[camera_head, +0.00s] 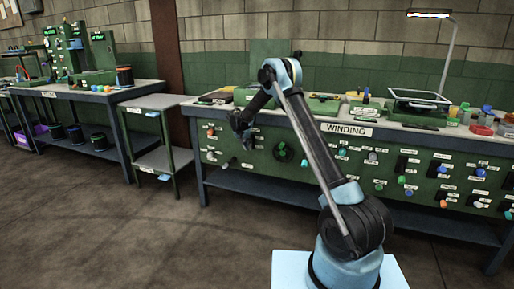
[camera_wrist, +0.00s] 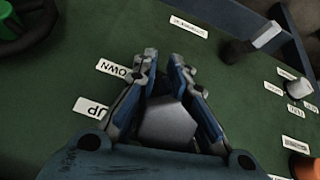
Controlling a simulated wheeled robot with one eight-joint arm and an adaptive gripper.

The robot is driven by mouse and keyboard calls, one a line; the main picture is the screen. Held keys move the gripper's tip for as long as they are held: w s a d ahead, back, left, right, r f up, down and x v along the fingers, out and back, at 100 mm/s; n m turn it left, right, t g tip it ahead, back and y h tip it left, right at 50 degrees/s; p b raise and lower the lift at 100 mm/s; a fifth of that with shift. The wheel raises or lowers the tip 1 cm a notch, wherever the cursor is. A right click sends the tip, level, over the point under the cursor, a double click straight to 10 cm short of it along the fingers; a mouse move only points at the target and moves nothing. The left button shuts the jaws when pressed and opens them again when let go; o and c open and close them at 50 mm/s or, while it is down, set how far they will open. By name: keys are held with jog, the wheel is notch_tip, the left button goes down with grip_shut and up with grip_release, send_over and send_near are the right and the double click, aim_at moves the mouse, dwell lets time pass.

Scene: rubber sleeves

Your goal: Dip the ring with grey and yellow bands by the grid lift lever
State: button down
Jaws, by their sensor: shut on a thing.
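My gripper (camera_wrist: 166,68) is shut on a grey, angular lever knob (camera_wrist: 166,126) in the wrist view. The knob sits between the two fingers, close to the green panel. Labels "DOWN" (camera_wrist: 115,68) and "UP" (camera_wrist: 91,108) are on the panel just left of the fingers. Whether this is the grid lift lever I cannot read. In the head view my gripper (camera_head: 240,124) is small and dark, in front of the left part of the bench marked "WINDING" (camera_head: 347,130). The ring with grey and yellow bands cannot be made out in either view.
In the wrist view a dark lever with a grey end (camera_wrist: 266,36) stands to the upper right, and a dark and green wheel (camera_wrist: 22,22) is at the upper left. A two-tier side table (camera_head: 160,103) stands left of the bench. The floor (camera_head: 150,230) in front is clear.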

jog(key=shift+w+a+r, duration=0.2)
jog(key=shift+w+r, duration=0.05)
jog(key=c, duration=1.6)
grip_release()
jog(key=shift+o, duration=0.2)
jog(key=shift+d, duration=0.1)
jog(key=shift+f, duration=0.1)
jog(key=shift+s, duration=0.1)
jog(key=v, duration=1.1)
jog(key=shift+s+r, duration=0.1)
jog(key=shift+r, duration=0.3)
